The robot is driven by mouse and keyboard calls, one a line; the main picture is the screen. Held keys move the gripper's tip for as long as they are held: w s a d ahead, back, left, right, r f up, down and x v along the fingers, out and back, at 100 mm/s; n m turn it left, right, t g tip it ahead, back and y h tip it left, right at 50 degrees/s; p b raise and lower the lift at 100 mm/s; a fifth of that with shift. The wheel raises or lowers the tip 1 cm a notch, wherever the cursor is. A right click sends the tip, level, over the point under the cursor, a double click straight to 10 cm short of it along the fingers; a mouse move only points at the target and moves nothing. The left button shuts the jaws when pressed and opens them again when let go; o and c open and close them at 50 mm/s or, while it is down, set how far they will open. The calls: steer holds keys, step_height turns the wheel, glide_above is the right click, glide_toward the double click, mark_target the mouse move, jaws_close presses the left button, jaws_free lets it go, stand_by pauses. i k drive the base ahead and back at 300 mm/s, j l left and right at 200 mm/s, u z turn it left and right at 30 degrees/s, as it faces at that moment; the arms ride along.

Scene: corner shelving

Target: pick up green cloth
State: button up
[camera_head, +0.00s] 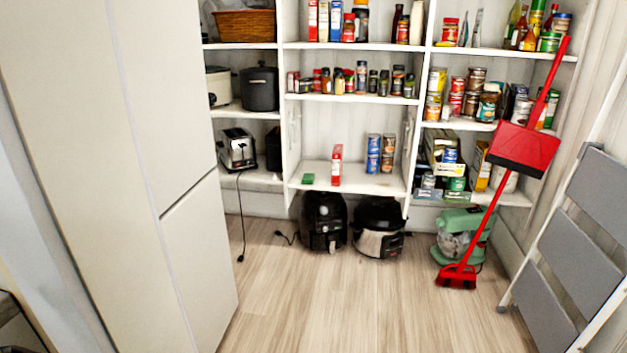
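My gripper is not in view.
A black air fryer (324,221) and a pot cooker (378,228) stand on the floor below. A red broom (475,225) leans right, near a grey folding ladder (565,265). White cabinet doors (150,180) border the left. The middle floor is clear.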

mark_target(308, 178)
steer(key=i+l, duration=0.15)
steer(key=l, duration=0.2)
steer(key=i+l, duration=0.2)
steer(key=l, duration=0.2)
steer(key=i+l, duration=0.15)
steer(key=l, duration=0.2)
steer(key=i+l, duration=0.15)
steer(key=i, duration=0.3)
steer(key=i+l+u, duration=0.15)
steer(key=i, duration=0.25)
steer(key=i+l, duration=0.2)
steer(key=i, duration=0.25)
steer(key=i+j, duration=0.2)
steer(key=i, duration=0.15)
steer(key=i+j, duration=0.25)
steer(key=i, duration=0.15)
steer(key=i+j, duration=0.2)
steer(key=i, duration=0.15)
steer(key=i+j+u, duration=0.15)
steer(key=j, duration=0.15)
